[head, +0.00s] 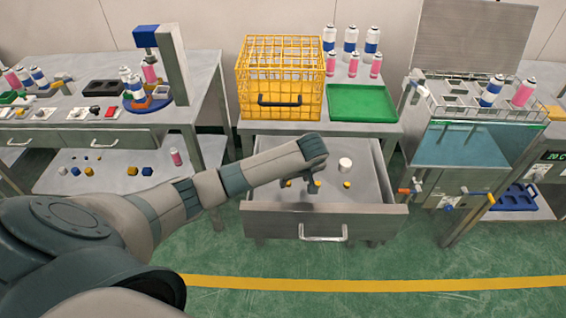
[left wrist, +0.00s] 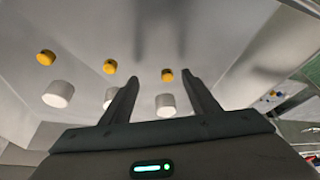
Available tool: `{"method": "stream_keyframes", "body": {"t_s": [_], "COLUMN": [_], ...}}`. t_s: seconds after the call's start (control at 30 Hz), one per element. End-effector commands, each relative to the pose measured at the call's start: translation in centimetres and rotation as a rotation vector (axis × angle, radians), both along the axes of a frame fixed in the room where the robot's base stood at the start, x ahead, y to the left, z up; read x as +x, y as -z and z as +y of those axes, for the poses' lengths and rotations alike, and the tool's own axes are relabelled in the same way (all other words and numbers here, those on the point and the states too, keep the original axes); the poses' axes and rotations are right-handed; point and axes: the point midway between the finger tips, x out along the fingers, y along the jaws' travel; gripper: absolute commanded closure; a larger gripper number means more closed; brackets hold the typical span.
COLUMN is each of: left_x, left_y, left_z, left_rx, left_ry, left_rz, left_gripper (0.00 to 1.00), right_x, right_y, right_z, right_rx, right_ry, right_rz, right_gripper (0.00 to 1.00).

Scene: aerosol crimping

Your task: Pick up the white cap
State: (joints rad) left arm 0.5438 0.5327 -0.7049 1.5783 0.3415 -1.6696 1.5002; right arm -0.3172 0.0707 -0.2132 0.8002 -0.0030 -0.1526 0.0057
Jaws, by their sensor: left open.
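White caps lie in the open drawer (head: 372,195). One white cap (head: 345,164) shows in the head view, right of my left gripper (head: 313,186); my arm hides part of the drawer. In the left wrist view, one white cap (left wrist: 166,105) is between the open fingers of the left gripper (left wrist: 160,78). Another white cap (left wrist: 109,97) is partly behind the left-hand finger, and a third white cap (left wrist: 58,94) is farther left. The fingers hold nothing. I cannot tell how far they are above the caps. My right gripper is not in view.
The drawer's front wall (head: 325,222) and side walls bound the space. Above it are a yellow wire crate (head: 280,75) and a green tray (head: 362,102). Benches stand on both sides.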

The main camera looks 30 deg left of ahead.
Motion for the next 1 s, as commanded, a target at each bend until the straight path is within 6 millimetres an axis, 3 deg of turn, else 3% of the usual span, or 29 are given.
{"method": "stream_keyframes", "body": {"t_s": [0.3, 0.77, 1.0], "left_x": [2.5, 2.9, 4.1], "left_y": [-0.1, 0.0, -0.2], "left_z": [3.6, 4.1, 5.8], "left_rx": [0.002, 0.001, 0.003], "left_ry": [-0.002, -0.001, -0.004], "left_rz": [0.001, -0.001, 0.0], "left_gripper": [0.45, 0.45, 0.45], "right_x": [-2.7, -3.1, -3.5], "right_y": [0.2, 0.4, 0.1], "right_z": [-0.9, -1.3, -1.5], "right_rx": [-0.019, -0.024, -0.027], "right_ry": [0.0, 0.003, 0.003], "right_rz": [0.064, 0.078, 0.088], "right_gripper": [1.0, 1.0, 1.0]}}
